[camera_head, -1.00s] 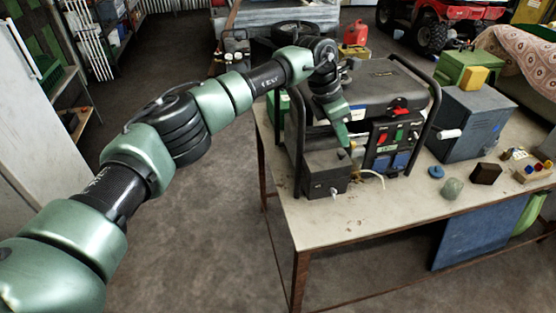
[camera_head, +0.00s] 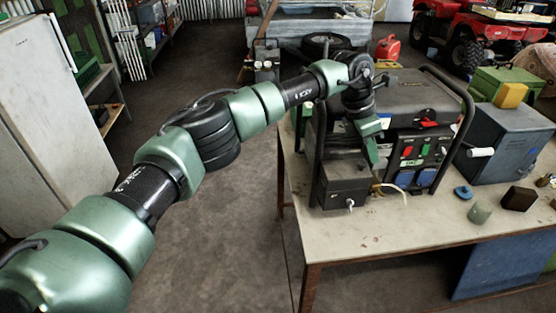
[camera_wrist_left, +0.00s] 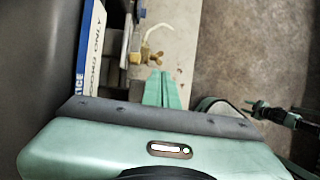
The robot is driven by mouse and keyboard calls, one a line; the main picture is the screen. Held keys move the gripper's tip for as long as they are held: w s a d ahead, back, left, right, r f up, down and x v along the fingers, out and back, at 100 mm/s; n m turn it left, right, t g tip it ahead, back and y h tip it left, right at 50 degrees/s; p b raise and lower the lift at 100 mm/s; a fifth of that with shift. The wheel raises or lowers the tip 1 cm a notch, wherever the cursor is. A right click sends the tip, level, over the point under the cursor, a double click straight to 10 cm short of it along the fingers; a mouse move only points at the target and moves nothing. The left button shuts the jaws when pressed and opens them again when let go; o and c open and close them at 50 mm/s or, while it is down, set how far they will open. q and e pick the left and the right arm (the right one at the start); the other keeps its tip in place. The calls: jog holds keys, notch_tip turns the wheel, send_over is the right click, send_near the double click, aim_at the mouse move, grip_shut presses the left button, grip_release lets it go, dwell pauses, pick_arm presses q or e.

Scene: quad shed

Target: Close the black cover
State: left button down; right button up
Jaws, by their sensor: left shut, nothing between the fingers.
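A dark generator (camera_head: 408,88) with a black tubular frame stands on the workbench. Its front panel (camera_head: 408,150) has red and green switches and blue sockets. A black box-shaped part (camera_head: 341,192) sits at its lower front left. I cannot tell for certain which black part is the cover, or whether it is open. My left gripper (camera_head: 375,178) points down in front of the generator, between the black box and the panel. In the left wrist view its green fingers (camera_wrist_left: 163,90) are together and empty, near a brass fitting (camera_wrist_left: 152,55).
The workbench (camera_head: 400,222) has clear space at its front. A grey-blue box (camera_head: 500,145) with a white handle stands right of the generator. A blue ring (camera_head: 463,192) and small blocks lie before it. A white cable (camera_head: 392,187) loops near my fingers.

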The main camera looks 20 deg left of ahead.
jog(key=shift+d, duration=0.2)
pick_arm(q)
jog(key=shift+r, duration=0.1)
pick_arm(e)
jog(key=shift+d+r, duration=0.1)
pick_arm(q)
jog(key=shift+r, duration=0.15)
jog(key=shift+r+p, duration=0.6)
jog(key=shift+r, duration=0.25)
notch_tip(320, 180, up, 12)
jog(key=w+d, duration=0.2)
jog(key=d, duration=0.1)
jog(key=shift+w+r+p, duration=0.15)
jog(key=shift+p, duration=0.3)
pick_arm(e)
jog(key=shift+w+d+r, duration=0.1)
jog(key=shift+w+r, duration=0.1)
jog(key=shift+r, duration=0.75)
